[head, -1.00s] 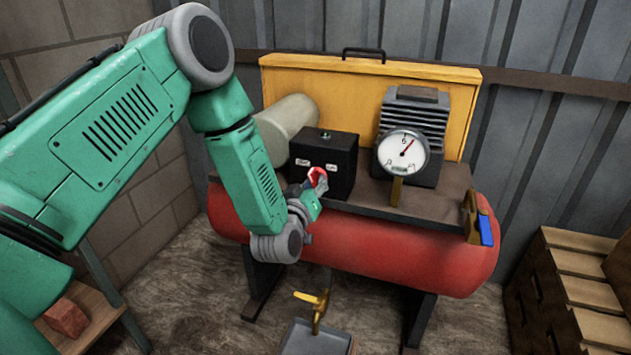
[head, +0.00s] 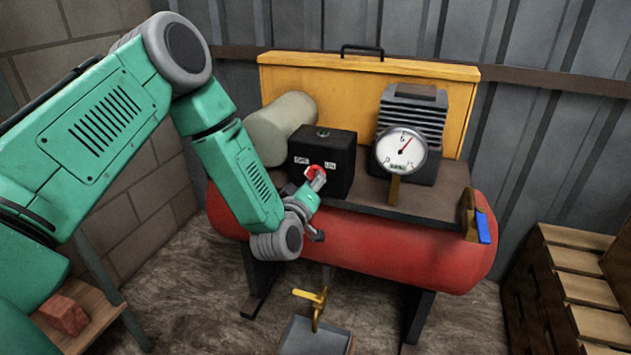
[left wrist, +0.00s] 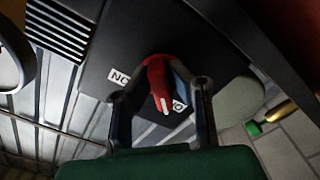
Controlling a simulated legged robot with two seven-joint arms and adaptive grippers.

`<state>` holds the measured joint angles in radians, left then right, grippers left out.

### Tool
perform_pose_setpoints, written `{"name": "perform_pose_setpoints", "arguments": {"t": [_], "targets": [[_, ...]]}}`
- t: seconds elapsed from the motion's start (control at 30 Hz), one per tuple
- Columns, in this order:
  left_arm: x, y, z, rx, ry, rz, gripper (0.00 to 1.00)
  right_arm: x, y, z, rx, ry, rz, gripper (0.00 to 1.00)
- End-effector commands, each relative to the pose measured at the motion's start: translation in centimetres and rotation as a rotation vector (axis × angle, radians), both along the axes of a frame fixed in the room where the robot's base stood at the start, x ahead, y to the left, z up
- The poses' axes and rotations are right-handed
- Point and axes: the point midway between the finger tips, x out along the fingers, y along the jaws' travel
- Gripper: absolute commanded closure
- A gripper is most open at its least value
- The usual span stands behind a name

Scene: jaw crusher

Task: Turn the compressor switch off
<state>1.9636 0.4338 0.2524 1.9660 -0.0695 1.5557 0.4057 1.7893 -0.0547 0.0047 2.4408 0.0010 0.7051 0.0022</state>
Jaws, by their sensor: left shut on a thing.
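The compressor switch is a red knob (head: 313,172) on the front of a black box (head: 340,163). My left gripper (head: 317,180) is at the knob. In the left wrist view the red knob (left wrist: 158,75) sits between the two fingers of my left gripper (left wrist: 165,88), which is shut on it. The knob's white mark lies close to a label (left wrist: 179,103) partly hidden by a finger; its visible end reads O. The upside-down ON label (left wrist: 119,77) is on the other side. My right gripper is not in view.
The box stands on the red compressor tank (head: 400,245), beside a pressure gauge (head: 401,152). A blue-handled valve (head: 483,228) is at the tank's right end. A brass tap (head: 315,300) is below, over a grey tray (head: 315,338). Wooden crates (head: 570,265) stand at right.

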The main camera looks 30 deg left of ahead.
Motion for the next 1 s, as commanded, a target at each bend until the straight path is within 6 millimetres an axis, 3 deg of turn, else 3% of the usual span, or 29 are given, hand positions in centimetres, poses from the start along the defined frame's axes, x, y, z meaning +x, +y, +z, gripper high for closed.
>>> {"name": "perform_pose_setpoints", "arguments": {"t": [0.13,0.2,0.23,0.63,1.0], "targets": [[-0.3,0.0,-0.7,-0.002,0.017,0.0,1.0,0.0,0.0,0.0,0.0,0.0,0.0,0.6],[-0.3,0.0,-0.6,-0.002,0.017,0.0,0.68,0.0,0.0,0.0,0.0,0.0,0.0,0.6],[-0.3,0.0,-0.6,-0.002,0.016,0.0,0.66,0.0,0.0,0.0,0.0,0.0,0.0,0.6],[-0.8,-0.1,-0.2,-0.001,0.007,0.0,0.66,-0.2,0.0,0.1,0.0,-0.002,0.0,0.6],[-7.8,-1.8,-0.4,-0.002,0.012,-0.001,0.66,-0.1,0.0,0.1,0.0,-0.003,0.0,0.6]]}}
